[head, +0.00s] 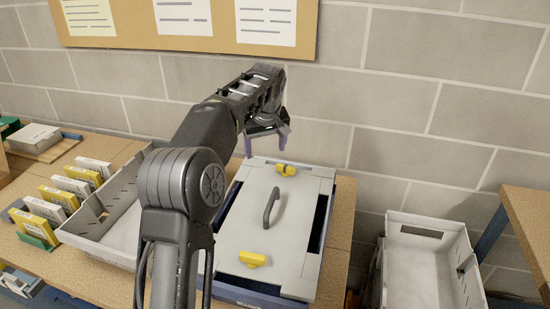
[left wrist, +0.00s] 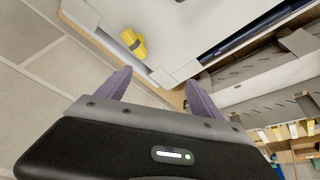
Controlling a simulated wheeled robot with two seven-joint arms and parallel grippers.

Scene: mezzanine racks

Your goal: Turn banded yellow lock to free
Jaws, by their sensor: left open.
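The far yellow lock (head: 286,170) sits near the back edge of a light grey lid (head: 240,215). It seems to have a band across its middle, and it also shows in the left wrist view (left wrist: 133,43). A near yellow lock (head: 253,260) sits by the lid's front edge; I see no clear band on it. My left gripper (head: 266,145) is open and empty above the lid's back edge, close to the far lock but apart from it. Its two purple fingers point toward the lid side in the left wrist view (left wrist: 158,82). My right gripper is out of view.
A dark curved handle (head: 271,208) stands in the lid's middle. A grey bin (head: 112,215) lies left of the lidded case, with several yellow and white boxes (head: 65,190) beyond. Another grey bin (head: 420,270) stands to the right. A block wall (head: 390,110) closes the back.

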